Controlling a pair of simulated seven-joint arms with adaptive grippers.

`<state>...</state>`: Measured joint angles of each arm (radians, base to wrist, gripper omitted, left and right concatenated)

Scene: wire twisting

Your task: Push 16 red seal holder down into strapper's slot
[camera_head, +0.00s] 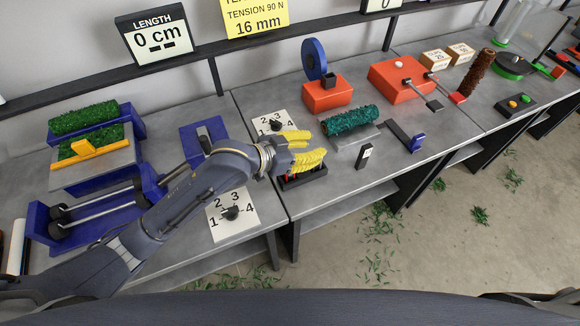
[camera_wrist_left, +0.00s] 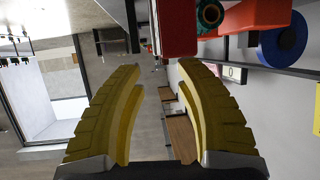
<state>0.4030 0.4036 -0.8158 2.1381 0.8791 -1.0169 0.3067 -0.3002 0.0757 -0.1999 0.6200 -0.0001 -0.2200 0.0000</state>
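My left gripper (camera_head: 320,144) is over the front of the middle table, its yellow fingers apart. In the left wrist view my left gripper (camera_wrist_left: 160,66) is open, with nothing held between its fingers. A low black rack with red pieces (camera_head: 303,179) lies just below the fingers, which partly cover it; I cannot tell which piece is the 16 red seal holder. A red box with a blue reel (camera_head: 326,95) stands behind the gripper, perhaps the strapper; no slot shows clearly. In the left wrist view red blocks (camera_wrist_left: 177,28) show beyond the fingertips. My right gripper is out of view.
A green bristly roller (camera_head: 350,125) and a small black upright block (camera_head: 365,155) stand right of the gripper. Dial plates (camera_head: 273,123) (camera_head: 232,213) lie near the arm. A red machine with levers (camera_head: 400,82) is farther right. A blue-handled bar (camera_head: 405,136) lies before it.

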